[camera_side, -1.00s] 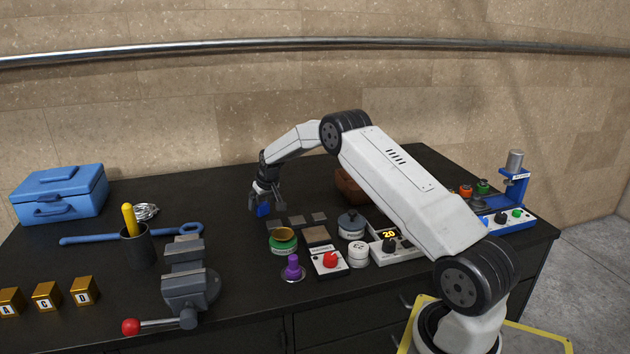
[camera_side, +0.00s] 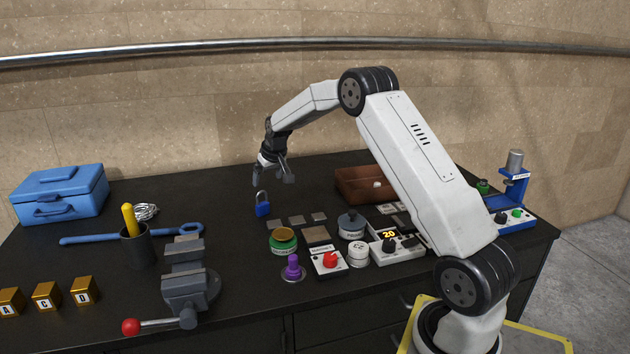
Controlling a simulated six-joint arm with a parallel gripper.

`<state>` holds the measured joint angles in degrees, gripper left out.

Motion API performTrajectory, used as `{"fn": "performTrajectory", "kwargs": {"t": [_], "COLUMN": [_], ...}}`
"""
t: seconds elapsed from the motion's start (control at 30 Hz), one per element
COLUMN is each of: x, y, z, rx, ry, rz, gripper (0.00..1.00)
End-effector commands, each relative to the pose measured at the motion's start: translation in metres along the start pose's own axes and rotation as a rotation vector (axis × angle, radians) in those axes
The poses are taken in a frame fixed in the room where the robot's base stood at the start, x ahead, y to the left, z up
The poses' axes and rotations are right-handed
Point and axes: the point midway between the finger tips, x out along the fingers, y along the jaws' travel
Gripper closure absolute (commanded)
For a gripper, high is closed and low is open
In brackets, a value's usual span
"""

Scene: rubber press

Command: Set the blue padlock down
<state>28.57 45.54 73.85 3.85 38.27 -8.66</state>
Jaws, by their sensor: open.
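The blue padlock (camera_side: 263,208) stands upright on the black table, its grey shackle pointing up. It is left of the small grey square plates and behind the green and gold jar. My gripper (camera_side: 273,181) is above the padlock and slightly to its right, with its dark fingers apart and nothing between them. A small gap shows between the fingers and the shackle.
Grey plates (camera_side: 297,219) lie right of the padlock. The green and gold jar (camera_side: 283,243), a purple knob (camera_side: 292,266) and a red-button box (camera_side: 329,261) stand in front. A brown box (camera_side: 358,183) is behind at right. A blue wrench (camera_side: 130,235) lies left. Table around the padlock's left is clear.

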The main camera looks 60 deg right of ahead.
Motion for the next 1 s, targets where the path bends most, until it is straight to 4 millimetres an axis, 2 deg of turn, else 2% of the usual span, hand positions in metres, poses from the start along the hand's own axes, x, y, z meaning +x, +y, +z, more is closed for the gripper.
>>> {"fn": "performTrajectory", "kwargs": {"t": [0.2,0.77,0.87,1.0], "x": [-0.008,-0.008,-0.01,-0.016], "y": [0.0,-0.001,-0.005,-0.021], "z": [0.0,0.001,0.003,0.013], "rx": [0.0,-0.001,-0.006,-0.024], "ry": [0.0,0.0,-0.002,-0.01], "rz": [0.0,0.0,-0.003,-0.01], "gripper": [0.01,0.01,0.01,0.01]}}
